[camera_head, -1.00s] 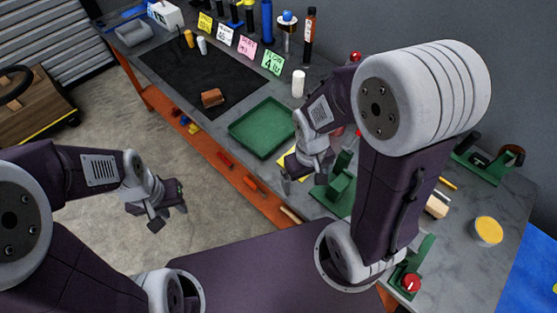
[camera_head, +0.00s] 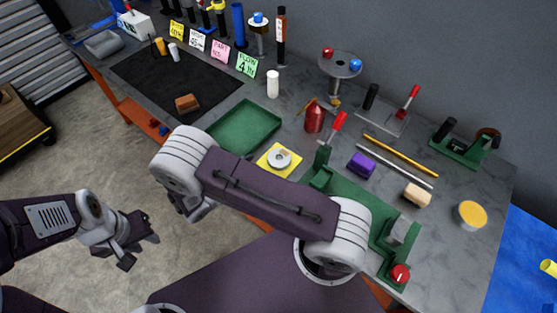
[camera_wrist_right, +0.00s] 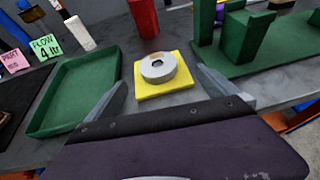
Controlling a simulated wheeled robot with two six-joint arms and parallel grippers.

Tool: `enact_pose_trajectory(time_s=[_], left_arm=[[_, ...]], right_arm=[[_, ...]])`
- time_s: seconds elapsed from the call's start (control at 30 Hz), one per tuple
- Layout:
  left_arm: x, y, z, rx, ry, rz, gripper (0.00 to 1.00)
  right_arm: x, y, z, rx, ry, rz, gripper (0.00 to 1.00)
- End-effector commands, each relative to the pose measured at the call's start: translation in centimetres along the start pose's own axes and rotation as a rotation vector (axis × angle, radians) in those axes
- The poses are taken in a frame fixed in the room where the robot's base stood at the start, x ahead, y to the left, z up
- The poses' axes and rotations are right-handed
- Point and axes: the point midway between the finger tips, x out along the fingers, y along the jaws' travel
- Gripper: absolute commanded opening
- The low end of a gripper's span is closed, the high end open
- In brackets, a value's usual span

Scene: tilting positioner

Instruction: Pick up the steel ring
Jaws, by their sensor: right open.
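In the head view my right forearm hides most of that gripper. My left gripper (camera_head: 140,250) appears open and empty, off the bench at the lower left, over the floor.
A green tray (camera_head: 245,127) is left of the pad. Green fixtures (camera_wrist_right: 245,38) stand right of it, and a red cylinder (camera_head: 314,117) stands behind. A purple block (camera_head: 361,165) and rods (camera_head: 400,155) lie further right. The dark mat (camera_head: 150,80) has some bare space.

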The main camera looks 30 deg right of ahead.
Motion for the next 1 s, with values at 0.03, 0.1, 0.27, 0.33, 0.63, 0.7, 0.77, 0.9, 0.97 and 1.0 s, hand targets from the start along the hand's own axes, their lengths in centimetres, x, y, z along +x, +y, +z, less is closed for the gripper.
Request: enact_pose_trajectory(time_s=[0.03, 0.1, 0.27, 0.33, 0.63, 0.7, 0.77, 0.9, 0.97, 1.0], left_arm=[[0.0, 0.0, 0.0, 0.000, 0.000, 0.000, 0.32], [0.0, 0.0, 0.0, 0.000, 0.000, 0.000, 0.32], [-0.8, 0.0, -0.1, 0.000, 0.000, 0.000, 0.32], [-1.0, 0.0, -0.1, 0.000, 0.000, 0.000, 0.32], [-2.0, 0.0, -0.2, 0.000, 0.000, 0.000, 0.32], [-2.5, 0.1, -0.3, 0.000, 0.000, 0.000, 0.32], [-2.6, 0.1, -0.3, 0.000, 0.000, 0.000, 0.32], [-2.6, 0.1, -0.3, 0.000, 0.000, 0.000, 0.32], [-2.6, 0.1, -0.3, 0.000, 0.000, 0.000, 0.32], [-2.6, 0.1, -0.3, 0.000, 0.000, 0.000, 0.32]], right_arm=[[-0.1, 0.3, -0.1, -0.012, -0.012, 0.015, 0.98], [-0.1, 0.4, -0.1, -0.015, -0.015, 0.019, 0.98], [2.2, 0.2, 0.2, -0.015, -0.013, 0.011, 0.98], [3.1, 0.3, 0.1, -0.013, -0.013, 0.012, 0.98], [5.7, 0.4, 0.3, -0.012, -0.011, 0.009, 0.98], [7.0, 0.4, 0.3, -0.011, -0.011, 0.008, 0.98], [8.0, 0.5, 0.1, -0.011, -0.011, 0.009, 0.98], [9.1, 0.6, 0.0, -0.010, -0.010, 0.013, 0.98], [9.1, 0.6, -0.1, -0.010, -0.010, 0.015, 0.98], [9.1, 0.6, -0.1, -0.010, -0.010, 0.015, 0.98]])
